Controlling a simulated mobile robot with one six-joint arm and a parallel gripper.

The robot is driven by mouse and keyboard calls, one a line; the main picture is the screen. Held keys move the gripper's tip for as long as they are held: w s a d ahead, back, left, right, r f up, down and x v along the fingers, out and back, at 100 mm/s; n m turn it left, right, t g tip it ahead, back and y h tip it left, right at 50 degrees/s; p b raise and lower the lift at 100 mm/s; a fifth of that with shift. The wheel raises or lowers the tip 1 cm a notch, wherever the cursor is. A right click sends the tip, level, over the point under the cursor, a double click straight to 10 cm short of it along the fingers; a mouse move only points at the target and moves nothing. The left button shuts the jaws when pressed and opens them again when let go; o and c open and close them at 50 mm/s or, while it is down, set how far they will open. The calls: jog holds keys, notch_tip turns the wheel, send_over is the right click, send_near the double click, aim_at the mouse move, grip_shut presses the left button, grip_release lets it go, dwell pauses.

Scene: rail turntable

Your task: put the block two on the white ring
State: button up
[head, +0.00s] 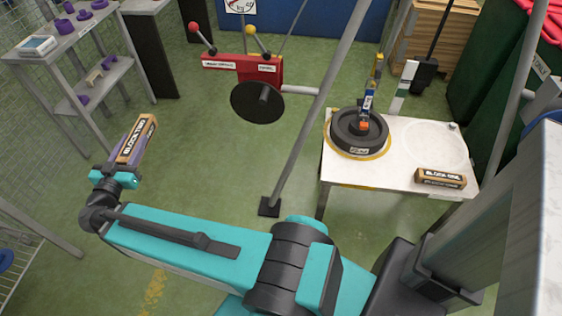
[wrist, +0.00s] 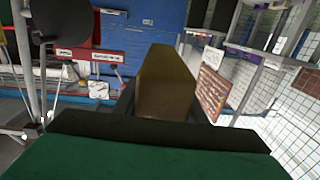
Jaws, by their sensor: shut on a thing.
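The block two (head: 137,139) is a tan and dark bar with its name on the side, at the left of the head view. My gripper (head: 122,168) is shut on its lower end and holds it up in the air, tilted. In the wrist view the block (wrist: 167,85) stands out ahead between the fingers, its label hidden. The white ring (head: 404,146) is a faint circle on the right half of the white table (head: 352,176), far right of my gripper. Its inside looks bare.
The block one (head: 440,178) lies at the table's front right, by the white ring. A black weight disc (head: 345,143) stands on a yellow ring at the table's left.

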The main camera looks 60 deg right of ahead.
jog(key=s+d+f+m+g+b, duration=0.1)
jog(key=s+d+f+m+g, duration=0.3)
jog(key=s+d, duration=0.6)
jog(key=s+d+f+m+g+h+b, duration=0.1)
jog(key=s+d+f+m+g, duration=0.1)
jog(key=s+d+f+g, duration=0.75)
jog(key=s+d+f+m+g+b, duration=0.1)
jog(key=s+d+f+m, duration=0.15)
jog(key=s+d, duration=0.75)
jog(key=s+d+f+m+g+y+b, duration=0.1)
jog(key=s+d+f+m+g+y, duration=0.2)
jog(key=s, duration=0.5)
jog(key=s+d+f+m+g+b, duration=0.1)
jog(key=s+d+f+m+g, duration=0.2)
jog(key=s+d, duration=0.35)
jog(key=s+a+f+m+g+y+b, duration=0.1)
jog(key=s+a+f+m+g+y, duration=0.1)
jog(key=s, duration=0.8)
jog(key=s+a+f+m+g+y+b, duration=0.1)
jog(key=s+f+m+g+y, duration=0.1)
jog(key=s, duration=0.9)
jog(key=shift+a+f+g+y, duration=0.35)
jog(key=shift+f+y, duration=0.4)
jog(key=shift+y, duration=0.45)
jog(key=shift+d+m, duration=0.1)
jog(key=shift+m, duration=0.15)
